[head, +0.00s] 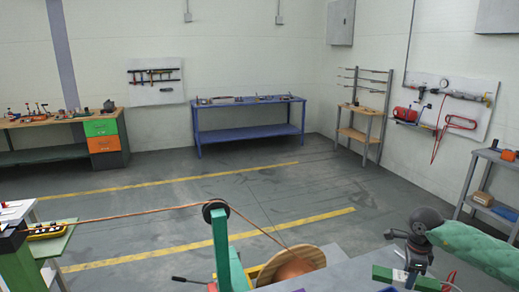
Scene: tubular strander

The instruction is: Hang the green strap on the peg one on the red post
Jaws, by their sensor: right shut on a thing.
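My right gripper (412,262) is at the lower right, pointing down, with its dark wrist above it. Green pieces of what looks like the green strap (382,273) show on both sides of its fingers, and the gripper is shut on it. The strap's lower part is cut off by the picture's bottom edge. A small red piece (450,279) shows at the bottom edge to the right of the gripper; I cannot tell what it belongs to. No red post or peg can be made out. My left gripper is not in view.
A green upright (222,250) with a black pulley (215,208) guides a copper strand past a wooden reel (290,265). A grey surface (345,270) lies left of my gripper. A blue bench (250,122) stands far back. A grey shelf (490,185) stands right. The middle floor is clear.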

